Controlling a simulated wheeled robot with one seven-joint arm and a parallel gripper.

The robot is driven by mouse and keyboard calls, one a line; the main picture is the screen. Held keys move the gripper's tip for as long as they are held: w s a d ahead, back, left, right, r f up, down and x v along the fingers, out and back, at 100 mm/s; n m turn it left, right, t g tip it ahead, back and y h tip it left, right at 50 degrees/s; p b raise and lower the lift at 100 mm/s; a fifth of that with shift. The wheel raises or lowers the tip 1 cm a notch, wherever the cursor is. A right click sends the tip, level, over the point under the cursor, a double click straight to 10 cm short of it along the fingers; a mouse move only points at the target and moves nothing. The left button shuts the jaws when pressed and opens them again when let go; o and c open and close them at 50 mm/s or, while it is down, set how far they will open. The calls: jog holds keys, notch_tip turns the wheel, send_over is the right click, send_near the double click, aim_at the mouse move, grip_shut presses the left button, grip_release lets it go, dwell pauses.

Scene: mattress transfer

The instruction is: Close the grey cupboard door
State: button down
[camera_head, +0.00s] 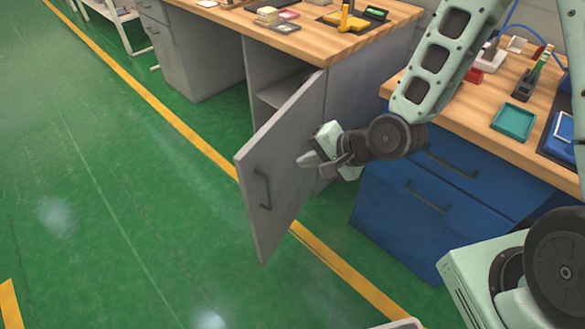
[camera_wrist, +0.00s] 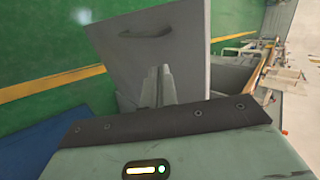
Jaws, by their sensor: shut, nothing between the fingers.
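The grey cupboard door (camera_head: 283,165) stands wide open, swung out from the grey cupboard (camera_head: 345,110) under the wooden worktop. Its dark bar handle (camera_head: 262,188) is on the outer face near the free edge. My gripper (camera_head: 305,161) is shut and empty, at the right of the door in the head view, close to its face. I cannot tell whether the fingertips touch it. In the wrist view the shut fingers (camera_wrist: 159,88) point at the door (camera_wrist: 165,52), with the handle (camera_wrist: 148,31) above them. The cupboard's shelf (camera_head: 285,90) shows in the opening.
A blue drawer unit (camera_head: 430,195) stands right of the cupboard, below my arm. Its worktop holds a teal tray (camera_head: 514,121) and a pen holder (camera_head: 526,84). Green floor (camera_head: 100,190) with a yellow line (camera_head: 170,115) lies free on the left.

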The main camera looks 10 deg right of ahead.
aim_at(259, 164)
jog(key=x, duration=0.3)
jog(key=r+b+x, duration=0.1)
jog(key=x, duration=0.3)
jog(key=a+x, duration=0.1)
jog(key=x, duration=0.3)
jog(key=shift+w+a+r, duration=0.15)
jog(key=shift+w, duration=0.3)
jog(key=shift+w+a, duration=0.4)
jog(key=shift+a, duration=0.05)
